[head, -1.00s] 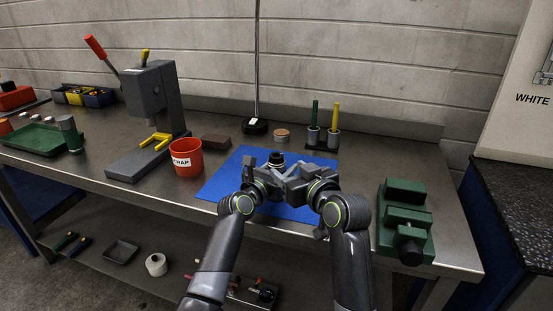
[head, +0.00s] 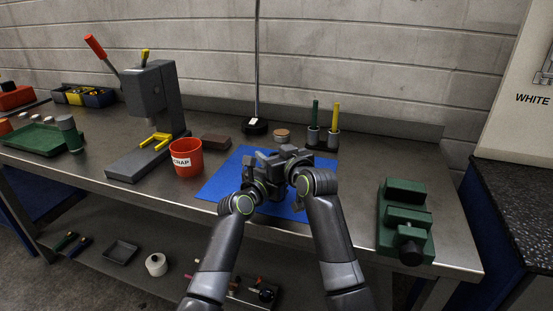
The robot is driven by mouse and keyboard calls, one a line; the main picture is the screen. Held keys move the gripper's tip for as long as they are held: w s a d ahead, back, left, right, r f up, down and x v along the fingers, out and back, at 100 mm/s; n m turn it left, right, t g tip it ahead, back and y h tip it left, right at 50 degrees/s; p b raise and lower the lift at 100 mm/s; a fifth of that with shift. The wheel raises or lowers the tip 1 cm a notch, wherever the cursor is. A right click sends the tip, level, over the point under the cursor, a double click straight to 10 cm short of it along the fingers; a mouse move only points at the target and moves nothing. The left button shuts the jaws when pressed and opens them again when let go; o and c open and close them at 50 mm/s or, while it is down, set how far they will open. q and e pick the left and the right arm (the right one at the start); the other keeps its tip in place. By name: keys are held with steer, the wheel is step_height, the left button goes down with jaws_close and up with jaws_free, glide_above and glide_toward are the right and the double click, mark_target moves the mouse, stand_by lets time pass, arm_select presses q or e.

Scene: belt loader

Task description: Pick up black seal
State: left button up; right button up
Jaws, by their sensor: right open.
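The blue mat (head: 222,182) lies on the steel bench with both of my grippers over it. My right gripper (head: 268,157) is open above the middle of the mat and points left. My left gripper (head: 254,168) is close beside it, a little lower in the picture; its jaws are too dark and overlapped to read. I cannot make out a black seal; the grippers cover the middle of the mat, where it may be hidden.
A red scrap bucket (head: 187,158) stands left of the mat, with a grey lever press (head: 152,95) behind. A green vise (head: 405,220) is at right. A holder with green and yellow tools (head: 322,138), a cork-coloured disc (head: 282,136) and a black stand base (head: 255,126) are behind.

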steer(key=shift+w+a, duration=0.15)
steer(key=shift+w, duration=0.15)
steer(key=c, duration=1)
step_height(320, 180, up, 10)
steer(key=shift+f, duration=0.1)
steer(key=shift+c, duration=0.2)
arm_select(q)
steer(key=o, duration=1.5)
